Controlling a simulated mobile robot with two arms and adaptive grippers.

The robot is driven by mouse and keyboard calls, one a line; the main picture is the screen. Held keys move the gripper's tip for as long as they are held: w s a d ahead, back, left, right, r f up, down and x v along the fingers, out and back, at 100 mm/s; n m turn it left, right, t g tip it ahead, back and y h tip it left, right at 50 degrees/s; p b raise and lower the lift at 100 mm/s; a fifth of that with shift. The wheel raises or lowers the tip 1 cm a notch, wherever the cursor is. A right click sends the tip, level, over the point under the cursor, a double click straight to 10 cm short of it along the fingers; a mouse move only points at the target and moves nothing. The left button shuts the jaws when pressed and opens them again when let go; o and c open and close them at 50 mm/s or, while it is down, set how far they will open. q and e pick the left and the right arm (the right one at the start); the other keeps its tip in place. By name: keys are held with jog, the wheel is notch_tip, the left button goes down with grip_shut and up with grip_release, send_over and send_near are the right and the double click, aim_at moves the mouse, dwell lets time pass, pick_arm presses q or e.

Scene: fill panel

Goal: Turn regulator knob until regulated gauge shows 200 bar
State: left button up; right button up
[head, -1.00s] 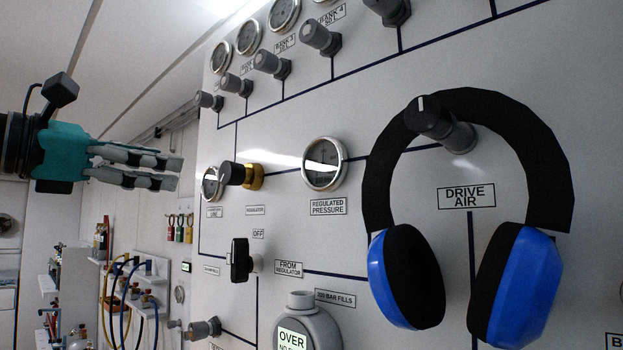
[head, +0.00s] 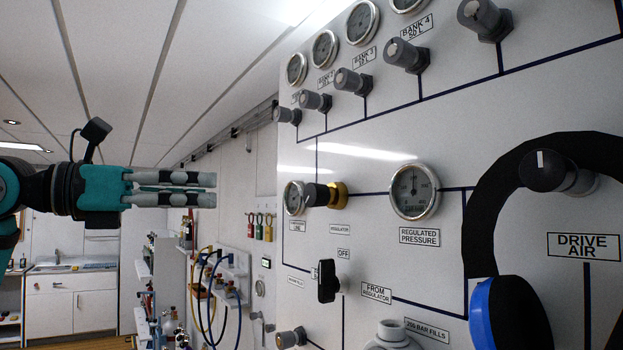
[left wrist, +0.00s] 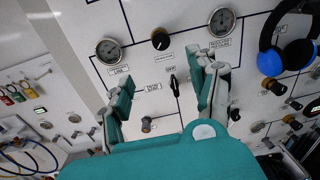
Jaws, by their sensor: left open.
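The regulator knob (head: 317,194) is a black cylinder on a brass collar on the white panel. It also shows in the left wrist view (left wrist: 160,39), ahead of and between my fingers. The regulated pressure gauge (head: 414,190) is round with a metal rim, right of the knob; its needle points roughly upward, but the value is too small to read. It shows in the left wrist view too (left wrist: 222,22). My left gripper (head: 215,188) is open and empty, left of the knob and apart from it. My right gripper is not in view.
The black off valve handle (head: 327,281) sits below the knob, and a smaller gauge (head: 295,198) is at its left. Blue and black ear defenders (head: 510,315) hang over the drive air knob (head: 551,171). Hoses (head: 212,290) hang at the back wall. Free space lies left of the panel.

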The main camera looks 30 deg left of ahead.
aim_at(310, 196)
pick_arm(q)
jog(key=p+x, duration=0.2)
jog(key=x, duration=0.3)
jog(key=p+x, duration=0.2)
jog(key=x, duration=0.4)
jog(key=p+x, duration=0.1)
jog(key=x, duration=0.5)
jog(key=shift+s+d+p, duration=0.1)
jog(key=shift+d+p, duration=0.15)
jog(key=shift+p, duration=0.15)
jog(key=shift+w+d, duration=0.15)
jog(key=shift+w, duration=0.25)
jog(key=c, duration=1.2)
jog(key=shift+n, duration=1)
jog(key=o, duration=1.2)
